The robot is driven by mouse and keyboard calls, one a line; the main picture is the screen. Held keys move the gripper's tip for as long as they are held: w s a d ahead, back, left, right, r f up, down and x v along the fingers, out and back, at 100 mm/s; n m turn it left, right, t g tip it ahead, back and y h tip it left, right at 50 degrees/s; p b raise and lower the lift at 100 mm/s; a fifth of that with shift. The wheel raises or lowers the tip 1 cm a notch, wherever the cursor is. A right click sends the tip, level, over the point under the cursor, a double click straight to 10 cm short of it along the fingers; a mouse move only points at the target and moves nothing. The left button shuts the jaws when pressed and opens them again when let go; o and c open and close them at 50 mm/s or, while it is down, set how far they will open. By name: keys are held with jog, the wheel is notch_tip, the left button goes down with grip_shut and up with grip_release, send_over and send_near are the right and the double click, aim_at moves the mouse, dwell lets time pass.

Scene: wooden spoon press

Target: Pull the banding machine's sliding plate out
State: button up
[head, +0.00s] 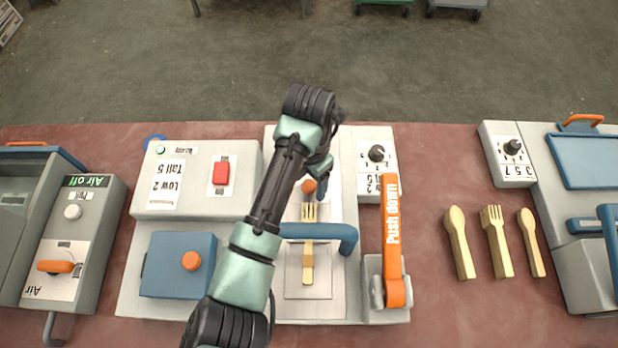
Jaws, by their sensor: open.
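The middle machine (345,200) is grey-white, with a light plate (308,283) set into its bed; I cannot tell for certain that this is the sliding plate. A wooden fork (308,262) lies lengthwise on it, partly under a blue bar handle (345,236). An orange knob (308,186) stands at the far end of the fork. My gripper (324,188) is open and points down just right of this knob; I cannot tell if they touch. My arm crosses the machine and hides its left middle part.
An orange "Push down" lever (393,240) stands right of the bed. A blue block (178,265) with an orange knob is at left. Wooden utensils (495,240) lie at right. Other machines flank both sides.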

grip_shut()
dwell(1.3)
